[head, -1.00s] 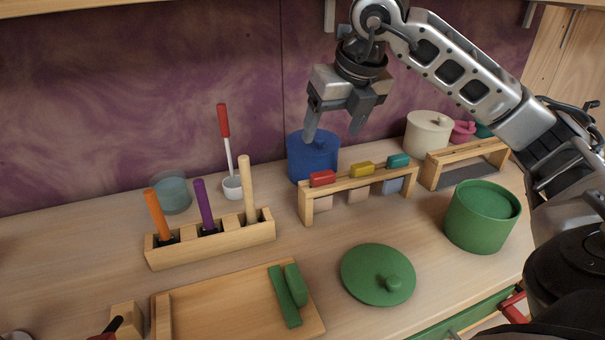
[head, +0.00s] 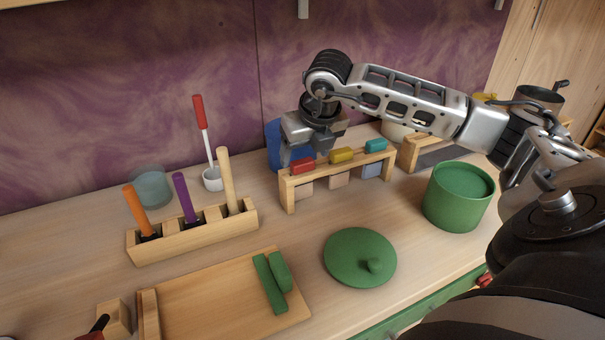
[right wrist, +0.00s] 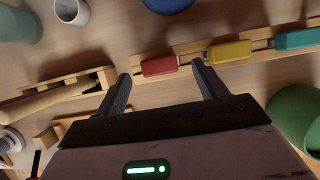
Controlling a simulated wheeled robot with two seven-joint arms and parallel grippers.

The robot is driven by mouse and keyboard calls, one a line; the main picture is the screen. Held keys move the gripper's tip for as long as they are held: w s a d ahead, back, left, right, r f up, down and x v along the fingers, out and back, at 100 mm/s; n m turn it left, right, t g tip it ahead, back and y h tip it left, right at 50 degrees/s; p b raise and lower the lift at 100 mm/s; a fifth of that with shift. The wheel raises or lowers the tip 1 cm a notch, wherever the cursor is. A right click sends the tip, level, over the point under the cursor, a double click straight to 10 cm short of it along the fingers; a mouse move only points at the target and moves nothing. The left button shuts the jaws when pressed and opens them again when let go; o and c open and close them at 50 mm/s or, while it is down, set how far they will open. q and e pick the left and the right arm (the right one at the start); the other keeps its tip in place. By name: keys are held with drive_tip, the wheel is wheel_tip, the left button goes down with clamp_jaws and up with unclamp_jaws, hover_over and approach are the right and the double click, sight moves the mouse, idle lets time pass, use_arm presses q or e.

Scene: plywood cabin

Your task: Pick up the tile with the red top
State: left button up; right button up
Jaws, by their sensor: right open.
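The tile with the red top (head: 302,166) sits at the left end of a small wooden rack (head: 290,197), beside tiles with a yellow top (head: 342,155) and a teal top (head: 376,145). Their pale lower parts hang below the rack's top bar. My right gripper (head: 305,150) is just above and behind the red top in the head view. The jaws hold nothing. My left gripper is out of view.
A blue pot (head: 273,140) stands behind the rack. A green pot (head: 458,195) is to the right and a green lid (head: 360,257) in front.

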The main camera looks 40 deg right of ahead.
drive_tip(key=shift+x, duration=1.45)
drive_tip(key=c, duration=0.9)
drive_tip(key=shift+c, duration=0.2)
wheel_tip(320, 180, up, 10)
drive_tip(key=shift+b, duration=0.3)
drive_tip(key=shift+r, duration=0.2)
drive_tip(key=shift+r+p, duration=0.3)
drive_tip(key=shift+p, duration=0.05)
